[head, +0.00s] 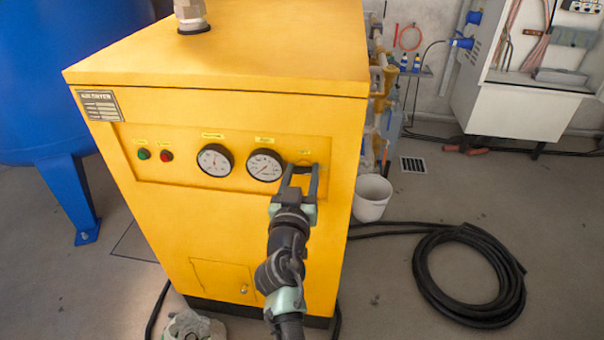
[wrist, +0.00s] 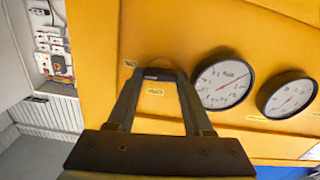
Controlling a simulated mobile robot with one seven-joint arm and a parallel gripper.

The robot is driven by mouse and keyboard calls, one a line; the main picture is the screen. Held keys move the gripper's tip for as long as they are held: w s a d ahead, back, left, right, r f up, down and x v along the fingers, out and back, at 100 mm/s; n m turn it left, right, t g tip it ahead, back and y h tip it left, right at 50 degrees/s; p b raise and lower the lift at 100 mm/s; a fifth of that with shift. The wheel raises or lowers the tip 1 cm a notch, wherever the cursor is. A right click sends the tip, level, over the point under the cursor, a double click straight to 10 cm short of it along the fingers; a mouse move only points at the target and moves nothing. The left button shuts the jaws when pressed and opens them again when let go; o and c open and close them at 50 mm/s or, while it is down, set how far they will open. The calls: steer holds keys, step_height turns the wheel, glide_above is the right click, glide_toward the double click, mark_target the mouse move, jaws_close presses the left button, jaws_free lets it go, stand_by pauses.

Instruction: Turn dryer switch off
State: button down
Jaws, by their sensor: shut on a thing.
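The yellow dryer cabinet (head: 225,240) fills the middle of the head view. Its front panel has a green and a red light at left and two round gauges. The dryer switch (wrist: 158,75) is a small dark part, seen between my fingertips in the wrist view; a yellow label lies beside it. My gripper (head: 301,168) reaches the panel just right of the right gauge in the head view. It shows in the wrist view (wrist: 160,76) too, its fingertips shut on the switch. The fingers hide much of the switch, so I cannot tell its position.
The right gauge (head: 264,165) is close beside my fingers, with the left gauge (head: 214,160) further left. A blue tank (head: 60,80) stands at left. A white bucket (head: 372,198) and a coiled black hose (head: 470,275) are on the floor at right.

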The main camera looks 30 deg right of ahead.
steer(key=n, duration=0.4)
steer(key=shift+f, duration=0.1)
steer(key=n, duration=0.4)
steer(key=shift+a+n, duration=0.1)
steer(key=shift+n, duration=0.3)
steer(key=n, duration=0.4)
steer(key=shift+f+n+p, duration=0.1)
steer(key=shift+n+p, duration=0.2)
steer(key=shift+f+n+p, duration=0.1)
steer(key=shift+n+p, duration=0.25)
steer(key=shift+n, duration=1.25)
steer(key=c, duration=0.6)
jaws_free()
steer(key=shift+a, duration=0.1)
steer(key=p+v, duration=0.1)
steer(key=v, duration=1.1)
steer(key=shift+s+a, duration=0.25)
steer(key=shift+s, duration=0.05)
